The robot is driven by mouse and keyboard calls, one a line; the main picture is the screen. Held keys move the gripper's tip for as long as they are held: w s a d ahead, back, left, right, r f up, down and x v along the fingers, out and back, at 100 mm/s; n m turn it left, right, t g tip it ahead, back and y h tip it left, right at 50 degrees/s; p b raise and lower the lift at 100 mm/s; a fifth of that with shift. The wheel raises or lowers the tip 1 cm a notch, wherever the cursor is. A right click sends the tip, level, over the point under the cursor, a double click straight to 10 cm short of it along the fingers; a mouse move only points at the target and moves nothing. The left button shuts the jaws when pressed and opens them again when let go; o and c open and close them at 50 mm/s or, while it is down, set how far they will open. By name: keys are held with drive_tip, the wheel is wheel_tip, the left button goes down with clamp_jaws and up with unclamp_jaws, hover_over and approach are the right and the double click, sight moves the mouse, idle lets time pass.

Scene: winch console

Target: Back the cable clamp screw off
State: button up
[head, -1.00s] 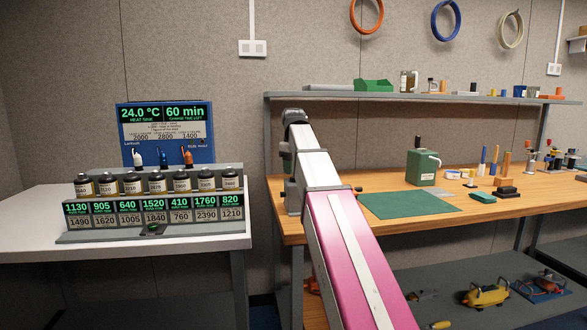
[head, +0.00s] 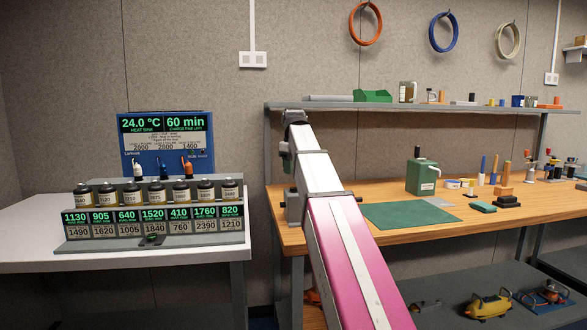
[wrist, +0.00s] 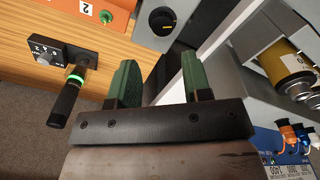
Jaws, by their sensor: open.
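My gripper (wrist: 158,82) shows in the wrist view as two green fingers standing apart, with nothing between them. In the head view the arm's far end is at the desk's left edge, and the fingers are not clear there. I cannot tell which part is the cable clamp screw. Beyond the fingertips in the wrist view is a grey box with a round black knob (wrist: 162,20), apart from the fingers. A black handle with a green ring (wrist: 68,98) sticks out of a black dial block (wrist: 58,62), left of the fingers.
Gold-banded cylinders (wrist: 292,68) are close on the right. The head view shows a blue display panel (head: 167,143), a wooden bench (head: 390,238), a green mat (head: 405,216) and a green can (head: 422,177).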

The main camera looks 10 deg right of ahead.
sight(293, 188)
drive_tip(key=m, duration=1.9)
drive_tip(key=shift+s+r, duration=0.1)
drive_tip(key=shift+s, duration=0.25)
drive_tip(key=shift+f+g, duration=0.3)
drive_tip(key=shift+f, duration=3.15)
drive_tip(key=shift+w, duration=0.1)
